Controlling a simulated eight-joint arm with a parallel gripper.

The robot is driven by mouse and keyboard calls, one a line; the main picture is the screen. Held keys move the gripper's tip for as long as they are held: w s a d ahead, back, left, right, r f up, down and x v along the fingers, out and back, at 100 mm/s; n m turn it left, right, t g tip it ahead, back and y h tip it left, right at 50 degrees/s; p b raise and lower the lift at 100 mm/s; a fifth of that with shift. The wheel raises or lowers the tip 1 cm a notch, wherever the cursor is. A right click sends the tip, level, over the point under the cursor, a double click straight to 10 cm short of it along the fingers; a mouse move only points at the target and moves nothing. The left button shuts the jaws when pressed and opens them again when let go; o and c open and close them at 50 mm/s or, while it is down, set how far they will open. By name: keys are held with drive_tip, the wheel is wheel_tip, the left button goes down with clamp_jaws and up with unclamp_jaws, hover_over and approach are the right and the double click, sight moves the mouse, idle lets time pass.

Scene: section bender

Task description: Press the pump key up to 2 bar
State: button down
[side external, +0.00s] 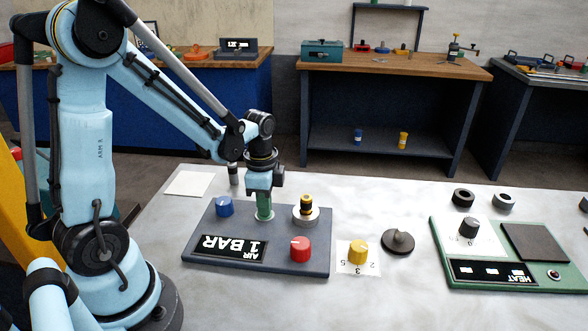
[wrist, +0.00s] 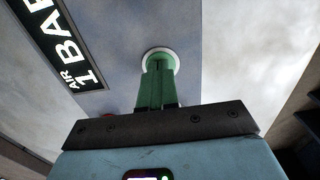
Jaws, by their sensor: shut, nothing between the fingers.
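A dark blue-grey air panel (side external: 219,222) lies on the light table. Its display (side external: 232,246) reads AIR 1 BAR, upside down in the side view; part of it also shows in the wrist view (wrist: 68,45). My gripper (side external: 264,216) points straight down at the panel, its green fingers shut together. The fingertips (wrist: 158,68) are at a round, white-rimmed key (wrist: 161,51) on the panel. The fingers hide most of this key, and I cannot tell whether they touch it or how far down it is.
On the panel, a blue knob (side external: 224,206), a red knob (side external: 300,249) and a yellow-black fitting on a white base (side external: 306,213) stand around my fingers. A yellow knob (side external: 358,253) and a dark knob (side external: 398,241) are to the right, before a green heat panel (side external: 500,280).

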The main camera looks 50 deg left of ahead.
drive_tip(key=shift+w+f, duration=0.1)
drive_tip(key=shift+f, duration=0.55)
wheel_tip(320, 180, up, 15)
drive_tip(key=shift+f, duration=0.15)
idle(0.5)
idle(0.6)
drive_tip(key=s+d+f+n+t, duration=0.1)
drive_tip(key=s+d+n+t, duration=0.2)
drive_tip(key=d+n+t, duration=0.4)
drive_tip(key=shift+d+f+n, duration=0.3)
drive_tip(key=shift+d+n, duration=0.35)
drive_tip(key=shift+n, duration=0.35)
idle(1.5)
